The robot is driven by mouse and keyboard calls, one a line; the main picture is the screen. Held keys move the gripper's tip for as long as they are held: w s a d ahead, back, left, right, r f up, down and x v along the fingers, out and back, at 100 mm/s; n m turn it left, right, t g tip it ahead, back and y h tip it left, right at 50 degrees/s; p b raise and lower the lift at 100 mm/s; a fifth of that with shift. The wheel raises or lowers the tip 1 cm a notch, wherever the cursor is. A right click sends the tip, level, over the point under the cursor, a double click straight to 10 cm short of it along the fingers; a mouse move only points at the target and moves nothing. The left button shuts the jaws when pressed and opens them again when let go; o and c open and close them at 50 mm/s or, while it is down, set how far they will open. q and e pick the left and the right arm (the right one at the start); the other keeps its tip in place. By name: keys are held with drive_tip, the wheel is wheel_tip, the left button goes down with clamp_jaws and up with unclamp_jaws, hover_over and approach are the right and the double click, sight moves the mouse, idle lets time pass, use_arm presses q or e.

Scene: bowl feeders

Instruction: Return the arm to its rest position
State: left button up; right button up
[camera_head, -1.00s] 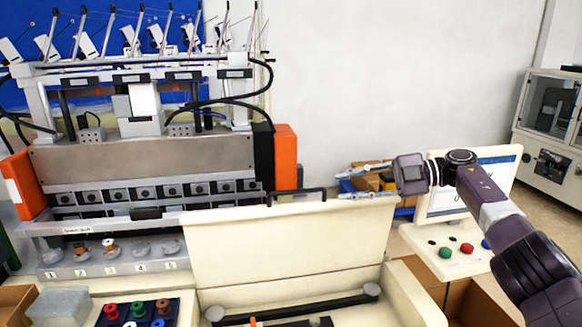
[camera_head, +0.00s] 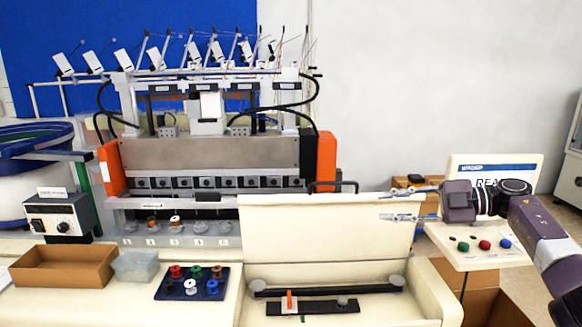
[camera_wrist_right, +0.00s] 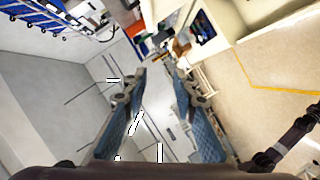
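My right gripper (camera_head: 381,205) comes in from the right in the head view, with its two fingers pointing left and apart. It is open and empty, raised beside the right end of the upright cream lid (camera_head: 325,240) and in front of the white screen panel. In the right wrist view, the two blue-padded fingers (camera_wrist_right: 162,75) stand apart with nothing between them. My left arm and gripper do not show.
The screen panel (camera_head: 535,180) has red, green and blue buttons below it. A machine with orange side panels (camera_head: 325,160) stands in the middle. A blue spool tray (camera_head: 220,280), clear box (camera_head: 135,264), brown box (camera_head: 62,268) and bowl feeder (camera_head: 30,190) are left.

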drive_tip(key=w+a+f+m+t+h, duration=0.4)
drive_tip(key=a+f+m+t, duration=0.75)
drive_tip(key=a+f, duration=0.25)
drive_tip(key=s+d+f+m+g+h, duration=0.2)
drive_tip(key=s+d+f+m+h, duration=0.3)
drive_tip(key=s+f, duration=0.5)
drive_tip(key=s+d+f+m+g+h, duration=0.2)
drive_tip(key=s+d+f+m+h, duration=0.3)
drive_tip(key=s+f, duration=0.5)
drive_tip(key=s+d+f+m+g, duration=0.1)
drive_tip(key=s+f+g, duration=0.25)
drive_tip(key=s, duration=1.05)
drive_tip(key=s+f+m+g, duration=0.25)
drive_tip(key=s+g, duration=0.25)
drive_tip(key=s, duration=0.9)
wheel_tip(320, 180, down, 30)
drive_tip(key=s+f+n+g+b, duration=0.1)
drive_tip(key=s+g+b, duration=0.1)
drive_tip(key=s+b, duration=0.1)
use_arm(q)
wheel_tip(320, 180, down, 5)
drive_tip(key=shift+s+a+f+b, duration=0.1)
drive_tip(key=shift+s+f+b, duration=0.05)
drive_tip(key=shift+b, duration=0.9)
use_arm(e)
drive_tip(key=s+d+f, duration=0.3)
drive_tip(key=s+f, duration=1.2)
drive_tip(key=s, duration=0.1)
drive_tip(key=shift+f+g+h, duration=0.4)
